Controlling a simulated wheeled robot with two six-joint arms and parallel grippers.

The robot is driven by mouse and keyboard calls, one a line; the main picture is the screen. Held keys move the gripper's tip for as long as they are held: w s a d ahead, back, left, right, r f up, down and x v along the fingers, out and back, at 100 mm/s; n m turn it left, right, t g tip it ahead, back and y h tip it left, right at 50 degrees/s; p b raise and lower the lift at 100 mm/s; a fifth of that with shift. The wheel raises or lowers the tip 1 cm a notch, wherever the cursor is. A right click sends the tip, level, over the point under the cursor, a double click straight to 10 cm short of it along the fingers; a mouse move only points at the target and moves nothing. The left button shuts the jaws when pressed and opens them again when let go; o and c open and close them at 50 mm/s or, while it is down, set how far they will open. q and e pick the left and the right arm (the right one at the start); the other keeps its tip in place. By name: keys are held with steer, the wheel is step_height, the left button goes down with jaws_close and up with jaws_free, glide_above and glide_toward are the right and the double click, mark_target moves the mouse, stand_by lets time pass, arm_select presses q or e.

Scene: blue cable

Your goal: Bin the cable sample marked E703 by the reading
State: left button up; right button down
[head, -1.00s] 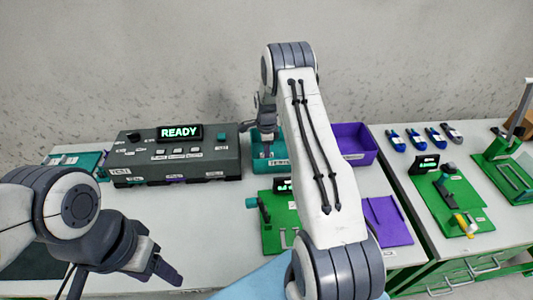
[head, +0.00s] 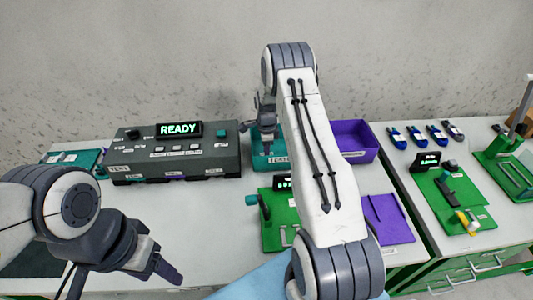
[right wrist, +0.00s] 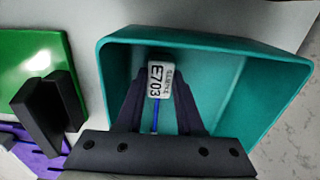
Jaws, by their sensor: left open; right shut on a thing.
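The cable sample's white tag, marked E703 (right wrist: 160,78), shows in the right wrist view with a short blue cable (right wrist: 155,118) below it. My right gripper (right wrist: 156,105) is shut on this sample and holds it over the open teal bin (right wrist: 225,50). In the head view, my right gripper (head: 266,130) is above the teal bin (head: 270,162), partly hidden by my right arm. My left gripper (head: 125,275) is open and empty over the table's front left. A purple bin (head: 355,140) stands right of the teal one.
A dark grey tester (head: 175,160) reading READY stands left of the bins. A green fixture (head: 270,235) with a small display stands in front of the teal bin, beside a purple mat (head: 388,218). The right table holds several cable samples (head: 417,135) and green fixtures (head: 455,205).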

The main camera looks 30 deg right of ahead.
steer(key=shift+f, duration=0.15)
steer(key=shift+c, duration=2.3)
jaws_free()
step_height(320, 180, up, 12)
steer(key=p, duration=0.7)
steer(key=shift+p, duration=0.4)
